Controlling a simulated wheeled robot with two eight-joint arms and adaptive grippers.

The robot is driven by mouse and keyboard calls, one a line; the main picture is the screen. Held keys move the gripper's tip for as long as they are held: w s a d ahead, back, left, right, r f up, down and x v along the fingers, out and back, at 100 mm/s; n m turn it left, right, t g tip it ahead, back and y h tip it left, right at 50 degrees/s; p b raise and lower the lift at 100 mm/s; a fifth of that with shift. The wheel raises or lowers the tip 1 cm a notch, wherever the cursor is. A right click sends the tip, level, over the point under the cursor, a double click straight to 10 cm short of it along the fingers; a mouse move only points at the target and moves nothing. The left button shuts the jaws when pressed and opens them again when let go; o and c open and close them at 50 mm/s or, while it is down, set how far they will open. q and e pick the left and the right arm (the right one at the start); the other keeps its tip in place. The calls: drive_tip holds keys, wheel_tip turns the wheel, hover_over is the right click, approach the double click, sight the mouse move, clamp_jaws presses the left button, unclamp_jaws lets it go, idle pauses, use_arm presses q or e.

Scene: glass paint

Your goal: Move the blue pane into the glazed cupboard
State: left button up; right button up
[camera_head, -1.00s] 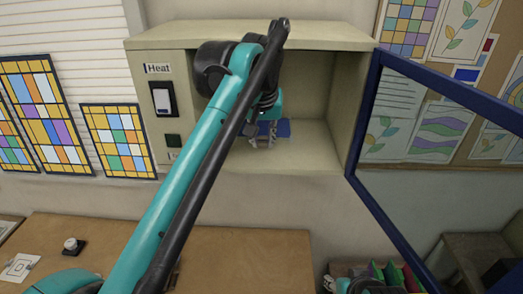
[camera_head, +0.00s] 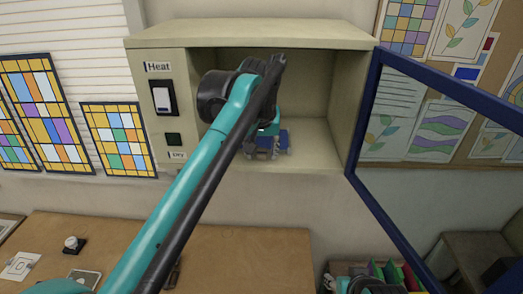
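The glazed cupboard (camera_head: 200,38) is a cream box on the wall. Its blue-framed glass door (camera_head: 378,205) stands open to the right. My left arm reaches into the cupboard from the lower left. My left gripper (camera_head: 262,152) is low inside it, near the front of the cupboard floor. The blue pane (camera_head: 284,140) shows as a small blue patch at the gripper, mostly hidden by it. I cannot tell whether the fingers are closed on the pane or whether it touches the floor. Dark and teal parts of my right arm show at the bottom edge; its fingers are unclear.
A white switch (camera_head: 162,97) under the label "Heat" and a dark green button (camera_head: 174,139) are on the cupboard's left panel. A wooden table (camera_head: 240,255) lies below. Coloured panes (camera_head: 410,276) stand at the bottom right. The cupboard's right interior is clear.

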use_arm(q)
drive_tip(key=shift+r, duration=0.15)
drive_tip(key=v, duration=1.2)
drive_tip(key=s+a+f+t, duration=0.1)
drive_tip(key=s+a+f, duration=0.4)
drive_tip(key=f, duration=0.6)
drive_tip(key=s+a+f, duration=0.5)
drive_tip(key=s+f, duration=0.2)
drive_tip(key=f, duration=0.4)
drive_tip(key=s+a+f+t, duration=0.1)
drive_tip(key=s+a+f, duration=0.3)
drive_tip(key=f, duration=0.7)
drive_tip(key=shift+s+a+t+p, duration=0.3)
drive_tip(key=shift+s+a, duration=0.1)
drive_tip(key=shift+s, duration=0.7)
